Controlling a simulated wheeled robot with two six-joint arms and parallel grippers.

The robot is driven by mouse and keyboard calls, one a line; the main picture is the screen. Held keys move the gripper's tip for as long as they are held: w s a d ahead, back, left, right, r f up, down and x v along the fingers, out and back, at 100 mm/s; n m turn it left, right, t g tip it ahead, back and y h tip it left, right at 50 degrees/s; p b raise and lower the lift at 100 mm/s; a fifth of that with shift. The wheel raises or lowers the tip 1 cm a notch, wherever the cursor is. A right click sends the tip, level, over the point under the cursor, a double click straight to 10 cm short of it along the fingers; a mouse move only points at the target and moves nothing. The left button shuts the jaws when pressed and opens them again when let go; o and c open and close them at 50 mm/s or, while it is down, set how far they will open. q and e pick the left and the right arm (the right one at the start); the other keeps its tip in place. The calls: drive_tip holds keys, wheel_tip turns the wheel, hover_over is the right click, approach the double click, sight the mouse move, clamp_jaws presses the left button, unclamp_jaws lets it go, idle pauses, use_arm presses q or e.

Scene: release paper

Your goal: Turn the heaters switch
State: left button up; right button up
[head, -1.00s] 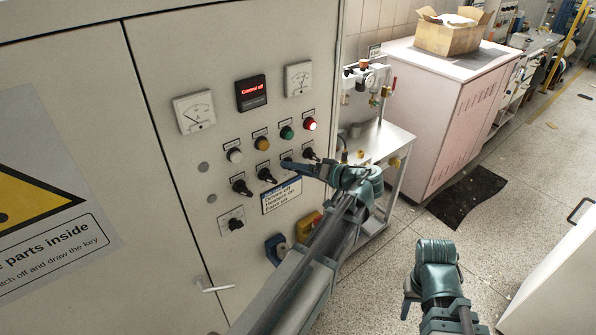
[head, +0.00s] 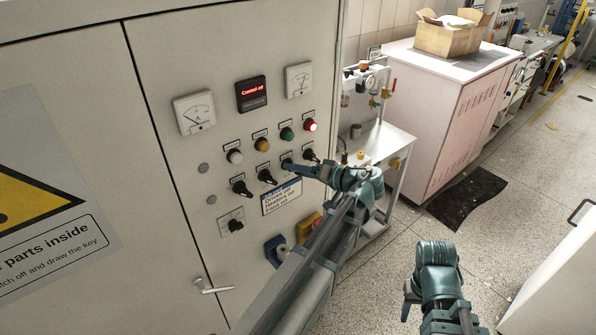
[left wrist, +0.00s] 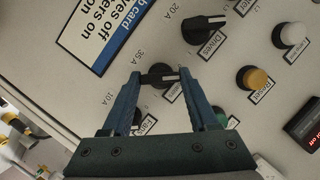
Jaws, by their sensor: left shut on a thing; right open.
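The heaters switch is a small black rotary knob with a pale pointer line (left wrist: 160,77). In the left wrist view it sits between the two fingers of my left gripper (left wrist: 162,68), and its label is partly covered and hard to read. In the head view my left gripper (head: 287,166) reaches the cabinet's lower knob row from the right, hiding most of this knob. It is shut on the knob. My right gripper (head: 407,299) is open and empty, away from the panel at the lower right.
The drives knob (left wrist: 203,28) is beside the held one, and another black knob (head: 310,154) is close on the other side. Coloured buttons (head: 262,144) and a red-lit "Control off" display (head: 251,93) are above. A card (head: 281,197) is below. Open floor lies right.

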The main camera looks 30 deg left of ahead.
use_arm(q)
drive_tip(key=shift+f+m+t+y+b, duration=0.15)
drive_tip(key=shift+m+y+b, duration=0.8)
drive_tip(key=shift+m+b, duration=1.45)
drive_tip(key=shift+f+m+t+y+b, duration=0.15)
drive_tip(key=shift+m+y+b, duration=0.85)
drive_tip(key=shift+m+b, duration=1.4)
drive_tip(key=shift+f+m+y+b, duration=0.2)
drive_tip(key=shift+m+y+b, duration=1)
drive_tip(key=shift+m, duration=2.2)
drive_tip(key=shift+m+b, duration=0.3)
drive_tip(key=o, duration=1.4)
